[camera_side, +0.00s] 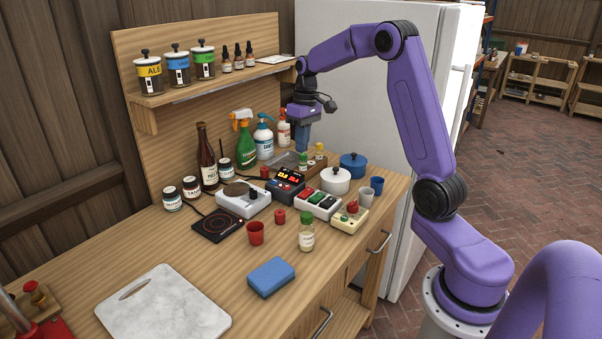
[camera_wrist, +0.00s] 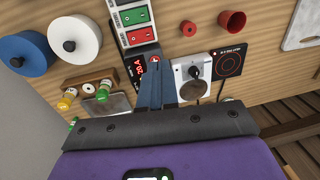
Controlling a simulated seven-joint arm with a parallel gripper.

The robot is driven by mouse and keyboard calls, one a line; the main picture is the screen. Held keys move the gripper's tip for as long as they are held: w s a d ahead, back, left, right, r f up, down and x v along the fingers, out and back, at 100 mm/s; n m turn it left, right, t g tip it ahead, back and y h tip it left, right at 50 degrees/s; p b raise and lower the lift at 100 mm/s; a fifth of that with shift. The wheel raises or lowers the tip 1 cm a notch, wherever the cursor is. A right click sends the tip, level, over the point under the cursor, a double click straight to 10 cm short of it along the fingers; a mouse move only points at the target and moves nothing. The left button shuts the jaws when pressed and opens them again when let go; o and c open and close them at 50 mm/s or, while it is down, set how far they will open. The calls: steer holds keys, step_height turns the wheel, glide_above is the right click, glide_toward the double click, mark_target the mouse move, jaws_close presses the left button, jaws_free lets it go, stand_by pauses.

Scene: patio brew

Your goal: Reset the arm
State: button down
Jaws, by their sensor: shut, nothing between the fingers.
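My purple arm reaches over the back of the wooden bench from the right. My gripper (camera_side: 302,136) points down above the back of the bench, near the spray bottles and a small tray of bottles. In the wrist view its blue-grey fingers (camera_wrist: 154,84) are together with nothing between them. They overlap the dark box with the red display (camera_wrist: 132,70) in that view. The fingertips look apart from the things on the bench.
A white pot (camera_side: 335,181), a blue pot (camera_side: 353,165), a black box with a red display (camera_side: 287,183) and a white knob device (camera_side: 243,199) stand below. A shelf (camera_side: 215,83) with jars is at the left. A blue sponge (camera_side: 271,277) and marble board (camera_side: 165,308) lie in front.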

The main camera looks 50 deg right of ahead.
steer(key=s+a+r+n, duration=0.1)
steer(key=s+a+n, duration=0.2)
steer(key=s+a, duration=0.55)
steer(key=s+a+n, duration=0.3)
steer(key=s+a, duration=0.2)
steer(key=a, duration=0.6)
steer(key=s+a+n, duration=0.1)
steer(key=s+n, duration=0.1)
steer(key=s, duration=0.4)
steer(key=s+f+n, duration=0.1)
steer(key=s+n, duration=0.1)
steer(key=s, duration=0.5)
steer(key=s+a+f+n+h, duration=0.1)
steer(key=s+n, duration=0.1)
steer(key=s, duration=0.4)
steer(key=shift+s+a+f+n, duration=0.2)
steer(key=shift+a+f+n, duration=0.05)
steer(key=shift+a+n, duration=0.1)
steer(key=shift+w, duration=0.1)
